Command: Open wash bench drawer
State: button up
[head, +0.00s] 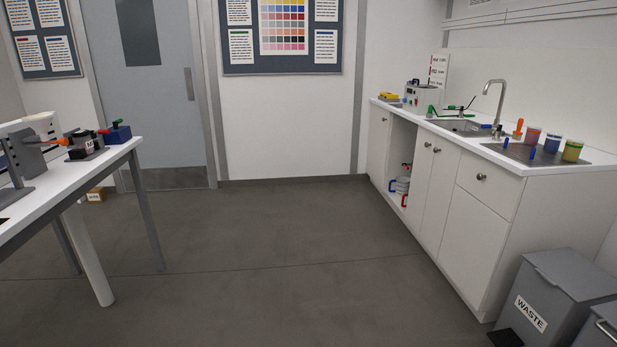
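The wash bench (418,194) is a white cabinet run with a sink along the right wall. Its drawer (487,187) is at the near end, just under the worktop. The drawer front looks flush with the cabinet, so it is closed. A round dark metal knob (481,177) sits on the drawer front. My gripper does not show in the head view.
A grey waste bin (565,296) stands by the near end of the bench, with another bin (603,328) beside it. Jars (552,145) stand on the worktop. A white table (92,176) with equipment is at left. The floor (260,262) between is clear.

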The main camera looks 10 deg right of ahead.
aim_at(500, 189)
jog(key=i, duration=1.85)
jog(key=i+z, duration=0.2)
jog(key=i, duration=0.25)
jog(key=i+j+z, duration=0.25)
jog(key=i, duration=0.2)
jog(key=i+j+z, duration=0.2)
jog(key=i, duration=0.2)
jog(key=i+j+z, duration=0.2)
jog(key=i, duration=0.25)
jog(key=i+j+z, duration=0.6)
jog(key=j, duration=0.1)
